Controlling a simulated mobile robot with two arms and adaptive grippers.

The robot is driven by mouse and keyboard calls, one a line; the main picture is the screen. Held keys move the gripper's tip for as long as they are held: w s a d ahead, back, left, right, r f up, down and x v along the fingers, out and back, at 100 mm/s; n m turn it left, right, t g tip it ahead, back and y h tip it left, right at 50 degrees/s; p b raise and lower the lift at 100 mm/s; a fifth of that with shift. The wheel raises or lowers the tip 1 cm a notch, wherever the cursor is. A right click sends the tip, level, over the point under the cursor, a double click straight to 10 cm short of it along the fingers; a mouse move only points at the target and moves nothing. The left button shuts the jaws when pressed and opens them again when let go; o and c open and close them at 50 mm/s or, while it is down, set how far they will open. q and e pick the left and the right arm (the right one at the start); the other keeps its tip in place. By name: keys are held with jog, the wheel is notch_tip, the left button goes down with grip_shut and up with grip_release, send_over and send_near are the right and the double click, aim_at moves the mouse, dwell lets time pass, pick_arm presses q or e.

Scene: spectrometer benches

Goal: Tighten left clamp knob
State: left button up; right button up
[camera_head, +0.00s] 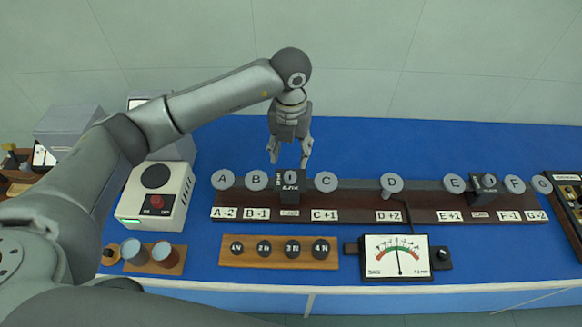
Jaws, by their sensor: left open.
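The left clamp (289,189) is a black block on the long dark rail (350,197), with a small grey round knob (290,177) on its top. My left gripper (289,161) points down just above and behind this knob in the head view. Its two fingers are spread with nothing between them, and it looks apart from the knob. A second black clamp (488,189) with a similar knob sits toward the right end of the rail. My right gripper is not in view.
Grey lettered discs stand along the rail; B (257,180) and C (326,182) flank the left clamp. In front are a wooden board (230,257) with black weights and a dial meter (396,257). A white device (155,195) stands left.

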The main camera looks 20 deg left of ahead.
aim_at(291, 175)
pick_arm(q)
notch_tip(291, 175, down, 7)
jog(key=shift+f+p, duration=0.1)
jog(key=shift+p, duration=1.05)
jog(key=shift+f, duration=0.5)
jog(key=c, duration=1)
jog(key=shift+f+m+b, duration=0.15)
jog(key=shift+m+b, duration=0.35)
jog(key=shift+b, duration=0.2)
jog(key=m+b, duration=1.4)
jog(key=b, duration=0.4)
jog(key=shift+d, duration=0.15)
jog(key=shift+m+b, duration=1)
jog(key=shift+m, duration=0.1)
jog(key=shift+r+m+b, duration=0.2)
jog(key=shift+m+b, duration=0.15)
jog(key=shift+m, duration=0.05)
